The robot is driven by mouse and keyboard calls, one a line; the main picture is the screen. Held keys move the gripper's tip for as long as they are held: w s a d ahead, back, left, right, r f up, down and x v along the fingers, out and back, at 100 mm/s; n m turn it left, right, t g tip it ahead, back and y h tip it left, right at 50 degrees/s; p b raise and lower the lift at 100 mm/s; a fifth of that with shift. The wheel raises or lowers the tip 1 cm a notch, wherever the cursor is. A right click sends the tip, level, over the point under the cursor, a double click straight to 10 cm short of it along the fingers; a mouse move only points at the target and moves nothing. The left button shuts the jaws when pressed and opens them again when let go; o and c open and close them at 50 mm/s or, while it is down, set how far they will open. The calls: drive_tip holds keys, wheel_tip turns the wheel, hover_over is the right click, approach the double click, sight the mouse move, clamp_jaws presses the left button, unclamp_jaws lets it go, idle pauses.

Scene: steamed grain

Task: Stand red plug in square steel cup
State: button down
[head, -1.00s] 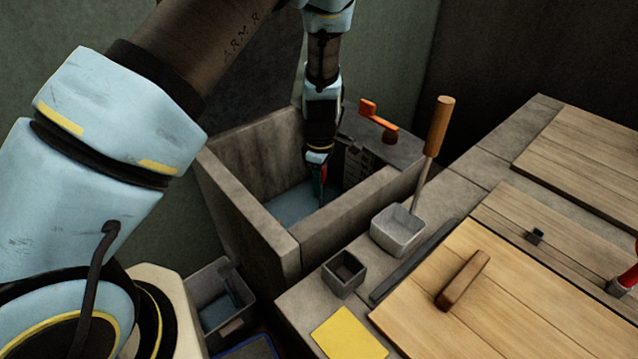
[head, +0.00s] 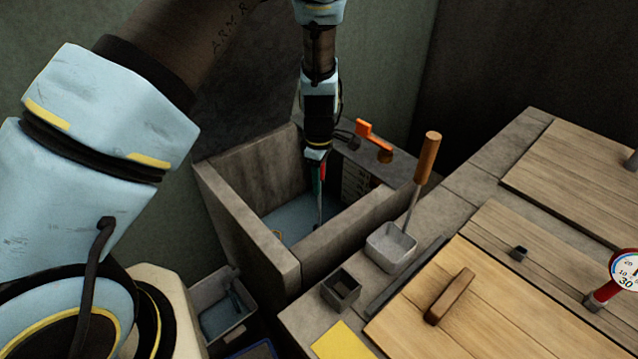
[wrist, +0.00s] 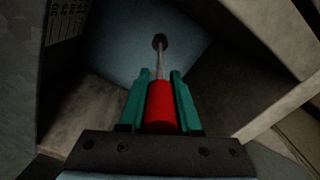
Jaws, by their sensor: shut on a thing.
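The red plug (wrist: 161,105) has a red cylindrical grip, a thin pale rod and a dark round end. My gripper (wrist: 160,79), with green fingers, is shut on the red grip. In the head view, my gripper (head: 319,186) points down inside the stone basin, and the plug's rod (head: 318,208) hangs below it, roughly upright. The dark end is over the blue-grey basin floor or water; I cannot tell if it touches. The square steel cup (head: 341,288), dark grey and open-topped, stands on the ledge right of the basin, apart from my gripper.
Stone basin walls (head: 345,237) surround the plug. A light square scoop (head: 391,248) with an upright wooden handle stands beside the cup. An orange lever (head: 374,140) is behind the basin. A yellow card (head: 342,342) and wooden lids (head: 470,305) lie to the front and right.

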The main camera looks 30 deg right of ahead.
drive_tip(key=shift+r+p, duration=2.35)
drive_tip(key=shift+r, duration=0.95)
